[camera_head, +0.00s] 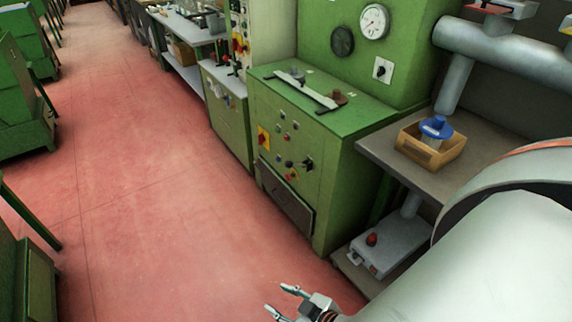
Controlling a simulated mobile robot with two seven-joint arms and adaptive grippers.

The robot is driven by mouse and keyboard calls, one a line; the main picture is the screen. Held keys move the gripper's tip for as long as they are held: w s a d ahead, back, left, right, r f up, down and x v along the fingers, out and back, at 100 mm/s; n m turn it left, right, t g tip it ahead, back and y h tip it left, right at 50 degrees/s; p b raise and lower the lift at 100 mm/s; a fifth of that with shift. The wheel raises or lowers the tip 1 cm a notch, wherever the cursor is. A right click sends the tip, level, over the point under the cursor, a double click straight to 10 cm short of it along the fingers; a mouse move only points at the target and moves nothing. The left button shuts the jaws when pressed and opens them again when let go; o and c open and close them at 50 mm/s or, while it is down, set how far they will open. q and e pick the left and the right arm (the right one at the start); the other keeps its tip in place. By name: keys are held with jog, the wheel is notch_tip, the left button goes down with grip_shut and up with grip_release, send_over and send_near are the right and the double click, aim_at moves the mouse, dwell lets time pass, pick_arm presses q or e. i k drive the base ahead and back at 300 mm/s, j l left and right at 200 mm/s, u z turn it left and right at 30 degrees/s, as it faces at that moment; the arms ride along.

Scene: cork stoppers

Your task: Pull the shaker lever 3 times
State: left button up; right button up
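A green machine (320,150) with a dial gauge (374,22) on its back panel stands right of centre. A long light bar (300,90) with a dark knob lies across its top. A short black handle (300,163) sticks out among the buttons on its front. I cannot tell which of these, if any, is the shaker lever. My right gripper (281,299) is at the bottom edge, below and in front of the machine. Its two fingers are apart, with nothing between them, and it touches nothing. My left gripper is not in view.
A side table (376,150) right of the machine holds a wooden box (447,153) with a blue-topped item (436,127). A grey box with a red button (371,239) sits low beneath it. Green crates stand at the left. The red floor (150,200) between is clear.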

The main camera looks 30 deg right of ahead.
aim_at(288, 163)
jog(key=z, duration=1)
